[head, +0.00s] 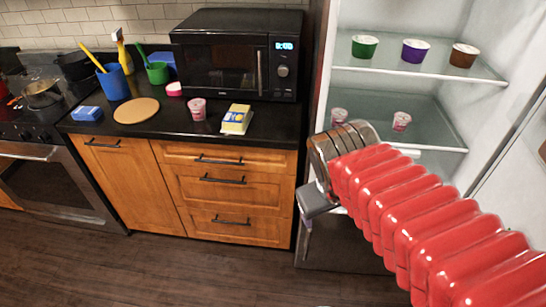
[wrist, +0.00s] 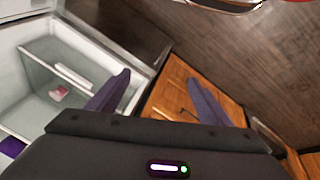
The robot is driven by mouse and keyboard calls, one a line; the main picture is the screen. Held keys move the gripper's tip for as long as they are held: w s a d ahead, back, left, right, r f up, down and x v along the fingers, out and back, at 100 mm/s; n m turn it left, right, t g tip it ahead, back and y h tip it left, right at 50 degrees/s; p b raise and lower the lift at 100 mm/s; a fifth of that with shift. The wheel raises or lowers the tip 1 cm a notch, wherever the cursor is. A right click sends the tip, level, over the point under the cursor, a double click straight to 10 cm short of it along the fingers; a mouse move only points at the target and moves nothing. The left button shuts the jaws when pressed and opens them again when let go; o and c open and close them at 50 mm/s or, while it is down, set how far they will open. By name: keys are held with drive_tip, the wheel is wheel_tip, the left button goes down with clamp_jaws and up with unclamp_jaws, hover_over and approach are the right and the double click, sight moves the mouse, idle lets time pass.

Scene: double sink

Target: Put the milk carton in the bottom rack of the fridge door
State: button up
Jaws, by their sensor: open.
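I cannot make out a clear milk carton in either view. A small yellow-and-white pack (head: 237,119) lies at the counter's front edge, and I cannot tell what it holds. The fridge (head: 400,115) stands open at the right of the head view. Part of what looks like its door (head: 512,135) shows at the right edge, and its bottom rack is not in view. My gripper (wrist: 159,77) is open, with nothing between its fingers. In the head view its dark end (head: 316,199) is in front of the fridge's lower left side, beside the drawers.
The black counter (head: 150,135) holds a microwave (head: 238,55), a blue cup (head: 113,82), a round board (head: 136,110) and a pink-and-white tub (head: 197,109). Several tubs stand on the fridge shelves (head: 415,65). A stove (head: 40,150) is at the left. The wooden floor (head: 170,265) is clear.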

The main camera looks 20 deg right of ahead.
drive_tip(key=a+r+t+y, duration=0.2)
drive_tip(key=a+r, duration=0.1)
drive_tip(key=a, duration=0.4)
drive_tip(key=shift+s+a+r+m+y, duration=0.2)
drive_tip(key=shift+s+a+m+y, duration=0.1)
drive_tip(key=shift+a, duration=0.1)
